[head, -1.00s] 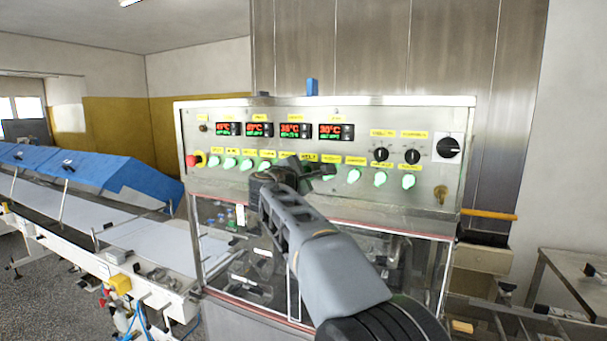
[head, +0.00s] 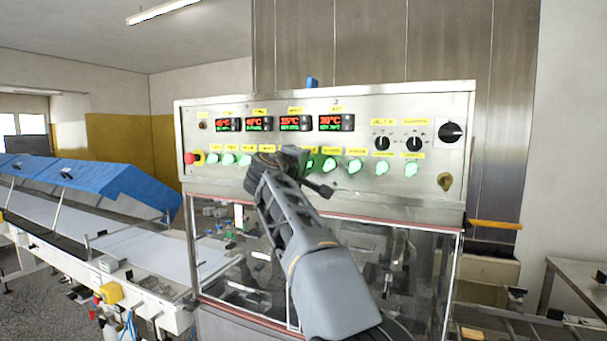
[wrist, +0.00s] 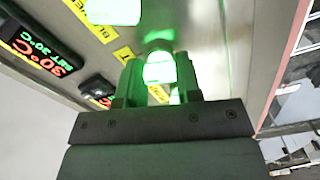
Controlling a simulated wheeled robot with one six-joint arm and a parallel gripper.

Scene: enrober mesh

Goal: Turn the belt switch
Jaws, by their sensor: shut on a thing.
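The control panel (head: 230,181) has a row of green-lit switches under yellow labels. In the wrist view, my gripper (wrist: 160,66) has its two fingers on either side of one green-lit switch (wrist: 159,70), shut on it. The fingers glow green from its light. A yellow label beside this switch is mostly hidden, so I cannot read which switch it is. In the head view my arm and gripper cover the middle of the row, hiding the held switch.
A red emergency button (head: 190,158) sits at the panel's left end. Temperature displays (head: 296,123) are above the row, black rotary knobs (head: 414,144) to the right. A clear guard (head: 400,262) is below. A conveyor with blue covers (head: 110,185) stands at left.

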